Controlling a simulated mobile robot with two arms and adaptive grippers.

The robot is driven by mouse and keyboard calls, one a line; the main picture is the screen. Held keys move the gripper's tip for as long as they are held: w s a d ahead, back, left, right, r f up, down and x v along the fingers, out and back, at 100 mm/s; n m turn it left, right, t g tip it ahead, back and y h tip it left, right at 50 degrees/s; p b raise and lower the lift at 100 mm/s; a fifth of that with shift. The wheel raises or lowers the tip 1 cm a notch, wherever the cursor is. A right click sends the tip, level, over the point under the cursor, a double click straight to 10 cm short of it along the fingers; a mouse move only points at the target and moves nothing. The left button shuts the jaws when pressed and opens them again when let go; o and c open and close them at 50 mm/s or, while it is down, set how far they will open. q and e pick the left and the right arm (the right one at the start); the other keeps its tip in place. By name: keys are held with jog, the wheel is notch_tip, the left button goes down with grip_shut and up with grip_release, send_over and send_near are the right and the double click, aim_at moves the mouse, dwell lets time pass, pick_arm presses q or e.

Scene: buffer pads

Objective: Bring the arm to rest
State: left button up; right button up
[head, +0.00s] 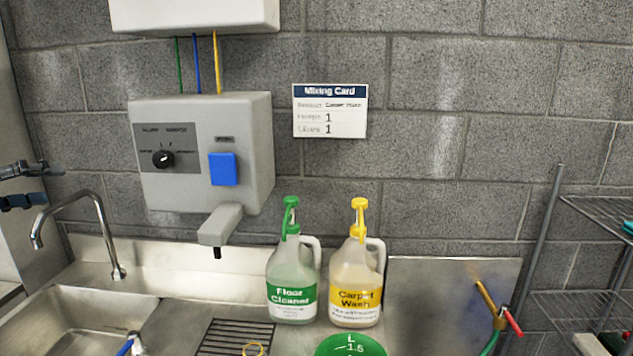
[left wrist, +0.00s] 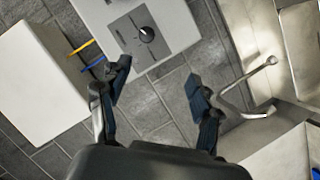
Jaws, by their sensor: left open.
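My left gripper (head: 30,186) is at the left edge of the head view, left of the tap and the grey dispenser. In the left wrist view its two dark fingers (left wrist: 158,84) stand wide apart, with nothing between them but the wall behind. The fingers appear clear of the dispenser and the tap. Most of the left arm is outside the head view. My right gripper is in neither view.
A grey dispenser (head: 250,130) with a knob and blue button hangs on the wall. A curved tap (head: 100,225) rises by the sink (head: 75,310). Floor Cleaner (head: 292,270) and Carpet Wash (head: 357,275) jugs stand behind a green container (head: 350,346). Wire shelves (head: 600,210) are right.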

pick_arm(q)
jog(key=s+d+f+m+g+y, duration=0.15)
jog(key=d+f, duration=0.35)
jog(key=f, duration=0.8)
jog(key=s+d+f+m+g+y, duration=0.1)
jog(key=s+d+f+m+g, duration=0.15)
jog(key=d+f, duration=0.65)
jog(key=s+d+f+m+g+y, duration=0.1)
jog(key=s+d+f+g, duration=0.15)
jog(key=f, duration=1.35)
jog(key=s+d+f+m+g+y, duration=0.1)
jog(key=s+d+f, duration=0.25)
jog(key=s, duration=0.45)
jog(key=s+d+f+g, duration=0.1)
jog(key=s+d+f, duration=0.25)
jog(key=s, duration=0.55)
jog(key=s+d+f+m+g+y, duration=0.1)
jog(key=s+d+f+g, duration=0.2)
jog(key=s, duration=0.5)
notch_tip(320, 180, down, 29)
jog(key=s+b, duration=0.1)
jog(key=s, duration=0.2)
jog(key=s+a+f+g+b, duration=0.1)
jog(key=s+a+f, duration=0.2)
jog(key=s+f, duration=1.3)
jog(key=shift+f+m, duration=0.2)
jog(key=shift+m, duration=0.1)
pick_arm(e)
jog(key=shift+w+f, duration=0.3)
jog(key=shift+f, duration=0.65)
